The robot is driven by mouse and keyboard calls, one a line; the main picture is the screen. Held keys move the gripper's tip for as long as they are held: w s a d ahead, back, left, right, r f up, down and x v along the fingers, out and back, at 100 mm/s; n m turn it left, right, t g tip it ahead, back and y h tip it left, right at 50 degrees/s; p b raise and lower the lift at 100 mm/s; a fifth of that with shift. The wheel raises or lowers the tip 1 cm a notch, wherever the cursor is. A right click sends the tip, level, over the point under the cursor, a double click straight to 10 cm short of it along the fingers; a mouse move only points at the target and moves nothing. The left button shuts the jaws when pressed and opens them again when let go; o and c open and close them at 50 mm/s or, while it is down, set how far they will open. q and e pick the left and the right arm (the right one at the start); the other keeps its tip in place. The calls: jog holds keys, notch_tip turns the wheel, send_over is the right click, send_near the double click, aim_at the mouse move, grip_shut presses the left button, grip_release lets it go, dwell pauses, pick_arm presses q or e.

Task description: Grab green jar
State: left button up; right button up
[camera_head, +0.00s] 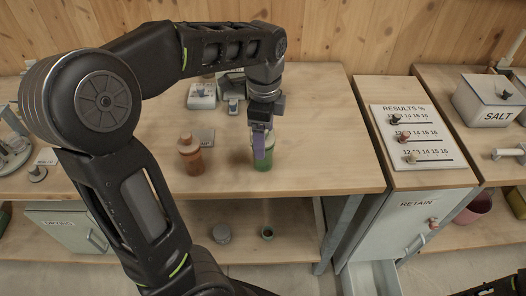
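The green jar (264,165) stands upright on the wooden workbench (320,180), near its front edge. My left gripper (261,150) points down at the jar from above. A purple finger overlaps the jar's near side and hides much of its upper part. The other finger is not clearly visible, so I cannot tell whether the fingers are closed on the jar. My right gripper is not in view; only a dark piece of what looks like my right arm shows at the bottom right corner.
An orange-brown jar (191,158) stands left of the green jar. Small scale-like devices (202,97) sit behind. A results board (412,137) and a salt box (489,100) are on the right. A lower shelf (290,235) holds small round items.

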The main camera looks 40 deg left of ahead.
pick_arm(q)
notch_tip(320, 180, down, 4)
jog(key=shift+a+f, duration=0.1)
jog(key=shift+f, duration=0.1)
jog(key=shift+c, duration=0.4)
jog(key=c, duration=1.5)
